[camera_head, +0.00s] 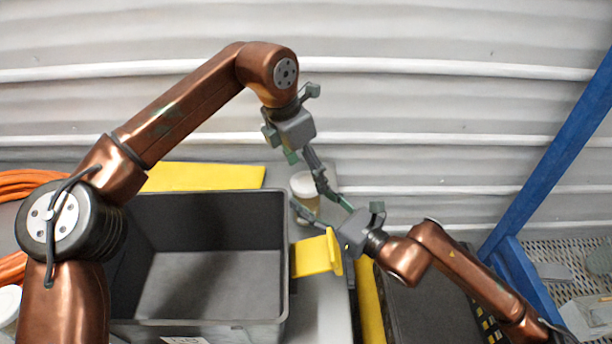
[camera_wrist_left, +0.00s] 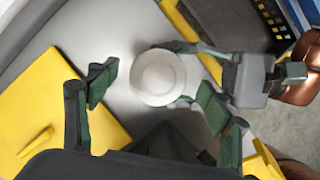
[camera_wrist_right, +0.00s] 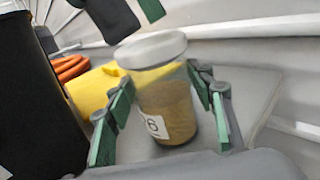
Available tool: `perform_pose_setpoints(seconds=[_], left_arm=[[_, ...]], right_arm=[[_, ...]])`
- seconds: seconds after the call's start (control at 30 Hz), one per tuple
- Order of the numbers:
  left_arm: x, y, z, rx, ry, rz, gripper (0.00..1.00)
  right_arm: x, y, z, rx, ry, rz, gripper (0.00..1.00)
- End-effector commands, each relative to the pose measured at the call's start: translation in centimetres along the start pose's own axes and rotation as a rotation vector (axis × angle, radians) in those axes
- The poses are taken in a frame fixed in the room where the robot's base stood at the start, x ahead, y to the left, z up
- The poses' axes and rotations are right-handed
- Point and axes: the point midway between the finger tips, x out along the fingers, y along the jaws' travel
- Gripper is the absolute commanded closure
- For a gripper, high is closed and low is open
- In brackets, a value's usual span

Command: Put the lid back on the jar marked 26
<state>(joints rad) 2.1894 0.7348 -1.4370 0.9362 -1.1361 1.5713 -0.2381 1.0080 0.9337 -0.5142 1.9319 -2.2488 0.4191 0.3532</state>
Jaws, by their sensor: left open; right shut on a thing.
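The jar (camera_wrist_right: 165,105) is clear with brown contents and a white label whose visible part reads 6. It stands upright on the grey surface, right of the black bin in the head view (camera_head: 309,207). The pale lid (camera_wrist_right: 152,48) rests on its mouth; whether it is fully seated I cannot tell. The lid also shows from above in the left wrist view (camera_wrist_left: 158,76). My right gripper (camera_wrist_right: 168,112) is shut on the jar's body. My left gripper (camera_wrist_left: 153,88) is open above the lid, with its fingers apart on either side and not touching it.
A black bin (camera_head: 285,245) stands left of the jar. Yellow pieces (camera_head: 205,176) lie behind it, and a yellow tab (camera_head: 318,255) is at its right. A corrugated wall (camera_head: 430,110) rises behind. A blue frame (camera_head: 550,150) stands at the right.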

Motion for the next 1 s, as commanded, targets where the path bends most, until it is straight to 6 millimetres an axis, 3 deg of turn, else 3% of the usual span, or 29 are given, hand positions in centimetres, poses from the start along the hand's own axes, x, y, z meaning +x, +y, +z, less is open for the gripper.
perform_pose_setpoints(seconds=[0.2,0.47,0.77,1.0], left_arm=[[-2.1,0.0,0.6,0.001,0.001,0.000,0.27],[-2.2,0.0,0.6,0.001,0.001,0.000,0.27],[-2.2,0.0,0.6,0.000,0.001,0.000,0.07],[-2.2,0.0,0.6,0.000,0.001,0.000,0.07]], right_arm=[[0.0,0.0,-0.1,0.001,0.002,0.000,1.00],[0.0,0.0,-0.1,0.001,0.002,0.000,1.00],[0.0,0.0,-0.1,0.001,0.002,0.000,1.00],[0.0,0.0,-0.1,0.001,0.002,0.000,1.00]])
